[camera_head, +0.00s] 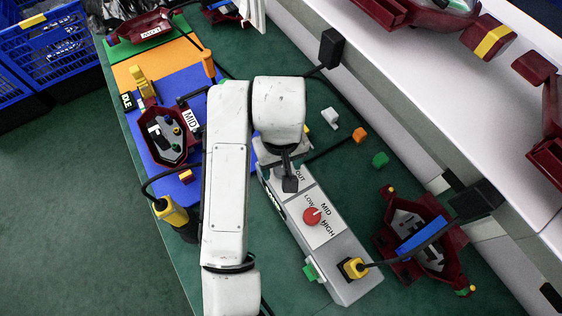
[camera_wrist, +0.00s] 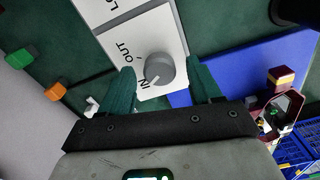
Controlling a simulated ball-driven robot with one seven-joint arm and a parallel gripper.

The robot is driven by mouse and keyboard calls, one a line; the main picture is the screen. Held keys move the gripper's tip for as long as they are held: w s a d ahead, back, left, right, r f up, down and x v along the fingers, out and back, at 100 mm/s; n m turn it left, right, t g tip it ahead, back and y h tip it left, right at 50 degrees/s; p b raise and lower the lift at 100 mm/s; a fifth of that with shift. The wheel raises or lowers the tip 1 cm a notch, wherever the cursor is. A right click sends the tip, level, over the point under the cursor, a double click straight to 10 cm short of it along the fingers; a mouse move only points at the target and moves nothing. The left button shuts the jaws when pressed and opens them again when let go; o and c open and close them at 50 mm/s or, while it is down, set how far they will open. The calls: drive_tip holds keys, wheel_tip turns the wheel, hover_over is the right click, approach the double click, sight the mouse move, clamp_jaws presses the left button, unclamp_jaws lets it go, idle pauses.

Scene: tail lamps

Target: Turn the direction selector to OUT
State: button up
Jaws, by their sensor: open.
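The direction selector is a round grey knob (camera_wrist: 160,70) on a white plate of the control box (camera_head: 335,262), marked IN and OUT. Its white mark appears to point towards IN. In the wrist view my gripper (camera_wrist: 162,68) is open, with one green finger on each side of the knob. I cannot tell whether either finger touches it. In the head view my arm and gripper hide the knob, and only the OUT label shows beside them. A red knob (camera_head: 312,216) with LOW, MID and HIGH labels sits further along the same box.
A yellow plug (camera_head: 355,267) with a cable is on the box's near end. A dark red lamp housing (camera_head: 425,240) lies to the right, another (camera_head: 168,137) on the blue mat to the left. Small green (camera_head: 380,159) and orange (camera_head: 360,134) blocks lie beyond the box.

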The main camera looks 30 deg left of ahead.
drive_tip(key=c, duration=1)
drive_tip(key=shift+c, duration=0.2)
drive_tip(key=shift+r, duration=0.1)
drive_tip(key=m+p, duration=0.3)
drive_tip(key=m, duration=0.2)
drive_tip(key=shift+r+m, duration=0.1)
drive_tip(key=shift+m, duration=0.2)
drive_tip(key=m+p, duration=0.3)
drive_tip(key=m, duration=0.3)
drive_tip(key=shift+m, duration=0.3)
drive_tip(key=o, duration=1)
